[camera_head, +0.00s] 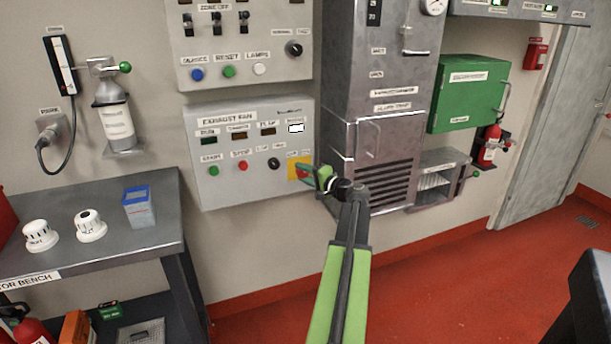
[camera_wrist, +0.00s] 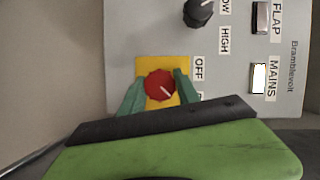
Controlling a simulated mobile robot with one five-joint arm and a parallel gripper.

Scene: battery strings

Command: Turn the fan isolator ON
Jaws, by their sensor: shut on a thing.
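The fan isolator is a red round knob (camera_wrist: 160,86) with a white pointer line, on a yellow plate (camera_wrist: 148,68). In the wrist view an OFF label (camera_wrist: 198,69) stands beside the plate, and a second label below it is mostly hidden. The white line slants between straight up and sideways in that view. My gripper (camera_wrist: 160,92) has its green fingers on both sides of the knob, shut on it. In the head view my gripper (camera_head: 312,175) reaches the lower right corner of the exhaust fan panel (camera_head: 240,135) and covers most of the knob.
A black LOW/HIGH knob (camera_head: 274,163) sits left of the isolator, with a red button (camera_head: 243,166) and a green button (camera_head: 213,170) further left. The MAINS lamp (camera_head: 295,128) looks white. A grey louvred cabinet (camera_head: 385,150) stands close on the right. A workbench (camera_head: 150,240) is at left.

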